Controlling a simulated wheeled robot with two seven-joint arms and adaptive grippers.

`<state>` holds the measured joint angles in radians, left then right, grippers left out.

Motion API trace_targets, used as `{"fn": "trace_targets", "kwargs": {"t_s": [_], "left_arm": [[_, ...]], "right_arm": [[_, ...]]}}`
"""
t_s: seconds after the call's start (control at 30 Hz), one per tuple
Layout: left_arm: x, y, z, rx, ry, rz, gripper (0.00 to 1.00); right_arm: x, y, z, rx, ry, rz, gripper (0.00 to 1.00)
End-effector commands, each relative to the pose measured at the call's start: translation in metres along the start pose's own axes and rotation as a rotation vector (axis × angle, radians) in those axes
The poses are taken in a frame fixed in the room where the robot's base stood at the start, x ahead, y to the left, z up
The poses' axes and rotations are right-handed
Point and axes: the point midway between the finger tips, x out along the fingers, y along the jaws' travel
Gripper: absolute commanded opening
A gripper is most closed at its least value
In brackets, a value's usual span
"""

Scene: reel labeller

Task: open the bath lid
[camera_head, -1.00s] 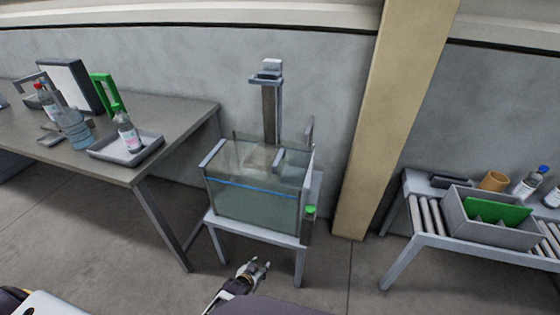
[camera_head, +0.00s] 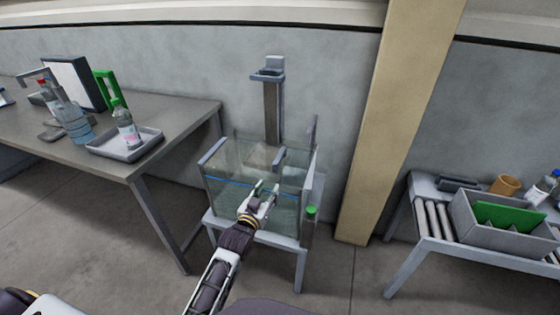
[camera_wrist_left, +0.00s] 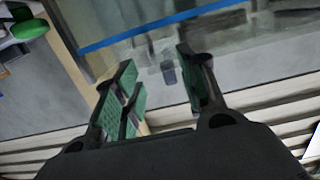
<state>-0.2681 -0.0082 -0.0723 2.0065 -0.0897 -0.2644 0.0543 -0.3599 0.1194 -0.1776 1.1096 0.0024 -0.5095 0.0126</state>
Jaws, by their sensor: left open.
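The bath (camera_head: 225,178) is a clear glass tank with a blue line around it, standing on a grey stand. Its top looks covered by a clear lid (camera_head: 240,152) with a grey bar handle (camera_head: 279,157); how the lid sits is hard to tell through the glass. My left gripper (camera_head: 265,188) is in front of the bath's front wall, below the rim, open and empty. In the left wrist view its green-padded fingers (camera_wrist_left: 160,82) are spread apart, with the glass wall and blue line (camera_wrist_left: 165,28) beyond them. My right gripper is not in view.
A green knob (camera_head: 311,210) is at the stand's right side. A grey post (camera_head: 271,110) rises behind the bath. A table (camera_head: 190,112) with a tray (camera_head: 110,150) and bottles is at left. A roller bench with a grey bin (camera_head: 480,228) is at right, past a beige pillar (camera_head: 385,130).

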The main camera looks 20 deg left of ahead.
Motion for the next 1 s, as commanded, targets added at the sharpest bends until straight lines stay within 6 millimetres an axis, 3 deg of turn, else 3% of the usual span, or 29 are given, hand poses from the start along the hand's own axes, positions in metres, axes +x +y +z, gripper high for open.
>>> {"fn": "trace_targets", "kwargs": {"t_s": [0.1,0.23,0.67,1.0], "left_arm": [[-0.003,-0.004,-0.03,-0.005,0.061,-0.009,0.41],[-0.006,-0.005,-0.046,-0.008,0.091,-0.013,0.41],[-0.005,-0.005,-0.048,-0.008,0.096,-0.013,0.41],[0.008,-0.006,-0.049,-0.008,0.096,-0.013,0.41]], "right_arm": [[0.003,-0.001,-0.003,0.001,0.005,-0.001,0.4],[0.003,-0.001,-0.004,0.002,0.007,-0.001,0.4],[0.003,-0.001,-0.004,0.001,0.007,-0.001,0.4],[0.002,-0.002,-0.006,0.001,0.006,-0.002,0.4]]}}
